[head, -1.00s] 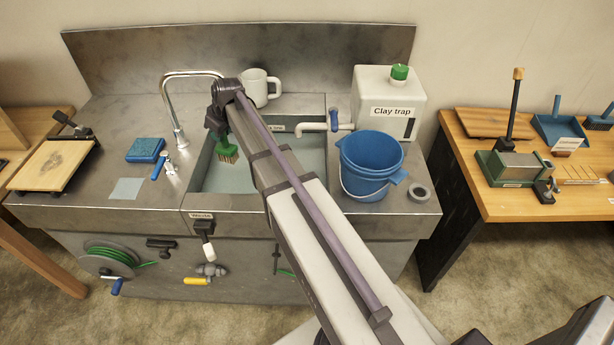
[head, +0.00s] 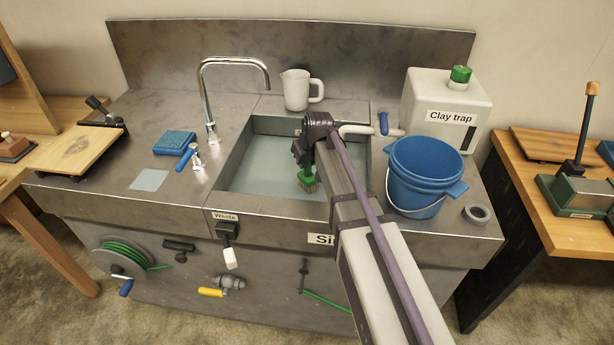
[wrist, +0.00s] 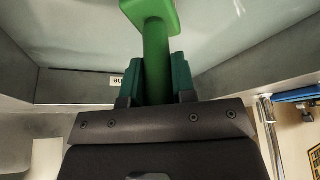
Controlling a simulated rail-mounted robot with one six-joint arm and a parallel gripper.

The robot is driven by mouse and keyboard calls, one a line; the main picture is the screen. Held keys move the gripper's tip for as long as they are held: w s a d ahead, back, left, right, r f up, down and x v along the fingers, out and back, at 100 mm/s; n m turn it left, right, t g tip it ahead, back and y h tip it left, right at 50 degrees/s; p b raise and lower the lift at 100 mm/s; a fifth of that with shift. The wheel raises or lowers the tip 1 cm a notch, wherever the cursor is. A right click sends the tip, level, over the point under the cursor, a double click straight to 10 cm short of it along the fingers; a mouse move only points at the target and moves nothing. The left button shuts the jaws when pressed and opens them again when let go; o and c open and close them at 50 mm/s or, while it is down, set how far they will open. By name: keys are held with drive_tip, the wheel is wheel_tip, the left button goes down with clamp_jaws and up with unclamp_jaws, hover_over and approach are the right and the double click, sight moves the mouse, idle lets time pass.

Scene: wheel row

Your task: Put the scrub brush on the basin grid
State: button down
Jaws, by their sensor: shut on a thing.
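The scrub brush (head: 307,181) has a green body and pale bristles that point down in the head view. My gripper (head: 304,160) is shut on it and holds it over the sink basin (head: 240,179). In the wrist view the brush's green handle (wrist: 156,45) runs between the two dark green fingers of my gripper (wrist: 158,78). The basin has a pale, greenish flat inside. I cannot make out grid bars there, and my arm hides the basin's right part. I cannot tell whether the bristles touch anything.
A chrome faucet (head: 208,100) arches left of the basin. A white jug (head: 296,90) stands behind it. A blue bucket (head: 417,178) and the clay trap box (head: 445,108) stand to the right. A blue sponge (head: 174,143) lies on the left counter.

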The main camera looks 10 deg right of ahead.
sight(307, 169)
wheel_tip(307, 169, down, 4)
drive_tip(key=b, duration=0.3)
drive_tip(key=shift+r, duration=0.1)
drive_tip(key=shift+r+p, duration=0.3)
drive_tip(key=shift+f, duration=0.25)
drive_tip(key=c, duration=0.9)
unclamp_jaws()
drive_tip(key=shift+r, duration=0.1)
drive_tip(key=shift+c, duration=0.2)
drive_tip(key=p+v, duration=1.1)
drive_tip(key=v, duration=0.2)
drive_tip(key=s+a+f+m+g, duration=0.1)
drive_tip(key=s+g, duration=0.1)
drive_tip(key=s, duration=0.8)
drive_tip(key=s+a+f+m+g+h, duration=0.1)
drive_tip(key=s+g, duration=0.1)
drive_tip(key=s, duration=0.8)
drive_tip(key=shift+s+a, duration=0.25)
drive_tip(key=shift+a, duration=0.1)
